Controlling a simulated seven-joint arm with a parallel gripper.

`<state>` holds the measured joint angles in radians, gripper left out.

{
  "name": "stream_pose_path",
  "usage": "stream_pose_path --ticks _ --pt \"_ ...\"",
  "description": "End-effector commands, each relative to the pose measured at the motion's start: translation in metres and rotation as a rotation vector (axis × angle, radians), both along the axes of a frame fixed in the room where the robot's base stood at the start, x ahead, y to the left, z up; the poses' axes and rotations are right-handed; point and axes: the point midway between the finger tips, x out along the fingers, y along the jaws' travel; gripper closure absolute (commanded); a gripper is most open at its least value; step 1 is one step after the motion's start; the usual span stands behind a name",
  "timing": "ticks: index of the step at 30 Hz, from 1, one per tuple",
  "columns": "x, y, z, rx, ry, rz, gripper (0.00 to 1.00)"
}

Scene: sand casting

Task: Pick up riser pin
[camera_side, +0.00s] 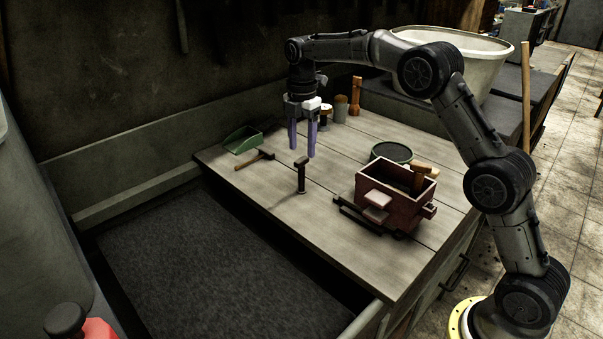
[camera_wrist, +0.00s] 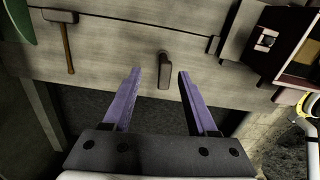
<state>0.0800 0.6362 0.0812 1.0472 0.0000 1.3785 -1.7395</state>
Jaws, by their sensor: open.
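The riser pin, as I take it, is the small dark upright pin with a wider top (camera_side: 301,175) standing near the front edge of the wooden table. It also shows in the wrist view (camera_wrist: 165,70), seen from above and ahead of the fingertips. My gripper (camera_side: 302,153) has two purple fingers, pointing down and spread apart with nothing between them. In the wrist view the gripper (camera_wrist: 159,75) has its fingertips either side of the pin's line. In the side view the fingertips are close to the pin's top, and I cannot tell the exact gap in depth.
A reddish-brown box flask (camera_side: 387,211) with wooden blocks stands to the right, a green round sieve (camera_side: 391,152) behind it. A hammer (camera_side: 255,159) and a green scoop (camera_side: 243,139) lie left. Several upright tools stand at the back. A sunken dark bed (camera_side: 210,260) lies in front.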

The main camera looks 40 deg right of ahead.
Motion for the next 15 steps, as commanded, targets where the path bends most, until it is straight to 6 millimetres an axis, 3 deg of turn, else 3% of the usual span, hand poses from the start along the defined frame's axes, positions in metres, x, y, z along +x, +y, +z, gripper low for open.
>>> stream_pose_path --ticks 3,11,15 --pt "0.000 0.000 -0.017 0.000 0.001 0.000 0.42" --pt "-0.002 0.002 -0.035 0.000 0.001 0.000 0.42" --pt "-0.008 0.006 -0.054 0.000 0.002 0.000 0.42"
